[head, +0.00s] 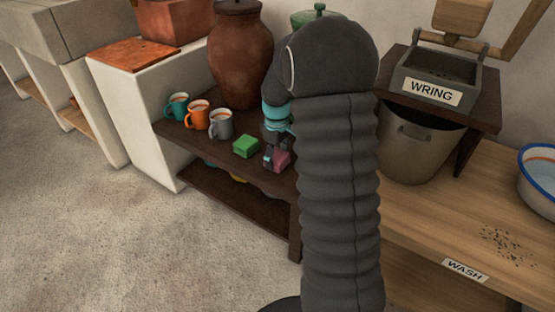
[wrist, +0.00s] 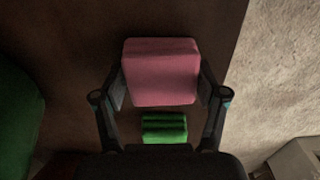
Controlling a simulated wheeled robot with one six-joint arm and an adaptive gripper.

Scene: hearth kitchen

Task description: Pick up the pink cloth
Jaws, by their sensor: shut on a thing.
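The pink cloth (wrist: 160,72) is a folded block between the two fingers of my gripper (wrist: 162,88) in the wrist view. The fingers press on its left and right sides. In the head view the pink cloth (head: 281,160) is at the front edge of the dark shelf (head: 180,137), partly hidden by my gripper (head: 272,157). I cannot tell whether it touches the shelf top. A green folded cloth (head: 246,147) lies just left of it, and it also shows in the wrist view (wrist: 164,128).
Teal, orange and grey mugs (head: 197,115) stand in a row on the shelf's left part. A large brown jar (head: 240,60) stands behind. To the right are a bucket (head: 415,150), a WRING box (head: 433,78) and a wooden WASH counter (head: 430,215). Open floor (head: 90,230) lies in front.

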